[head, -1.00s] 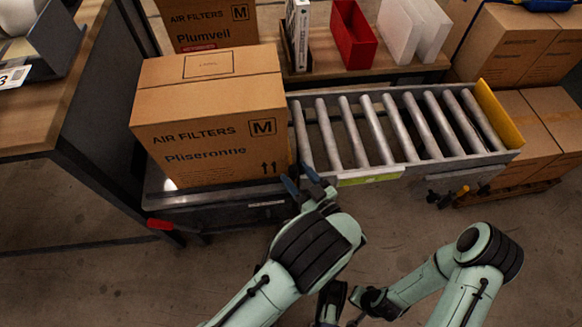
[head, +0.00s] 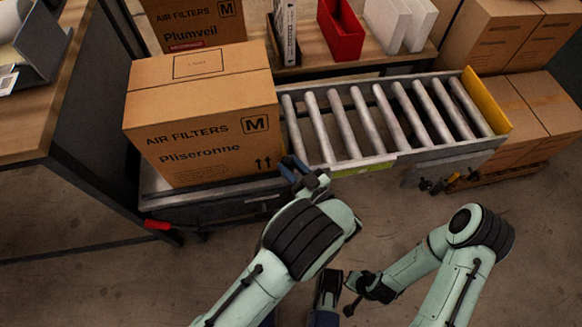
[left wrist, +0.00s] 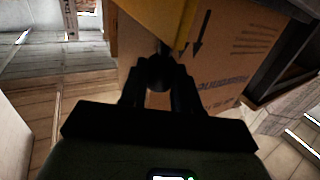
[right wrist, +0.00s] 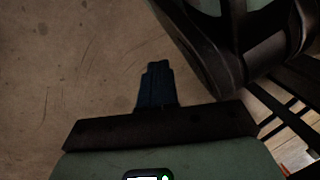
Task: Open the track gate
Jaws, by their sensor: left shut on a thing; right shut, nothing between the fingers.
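A yellow plate (left wrist: 165,20), seemingly part of the track gate, is close in front of my left gripper in the left wrist view. A dark rounded piece (left wrist: 160,68) sits between its fingers. In the head view my left gripper (head: 292,168) is at the front right corner of the Pliseronne air filter box (head: 200,125), where the roller track (head: 385,115) begins. It is shut on that piece, which I take as the gate's handle; the head view hides the gate there. My right gripper (right wrist: 157,75) is shut and empty above the floor.
A yellow end plate (head: 486,100) closes the track's far right end. A red handle (head: 158,225) sticks out below the box. A shelf behind holds a red bin (head: 341,30) and white panels. Stacked cartons (head: 545,115) stand at right. The floor in front is open.

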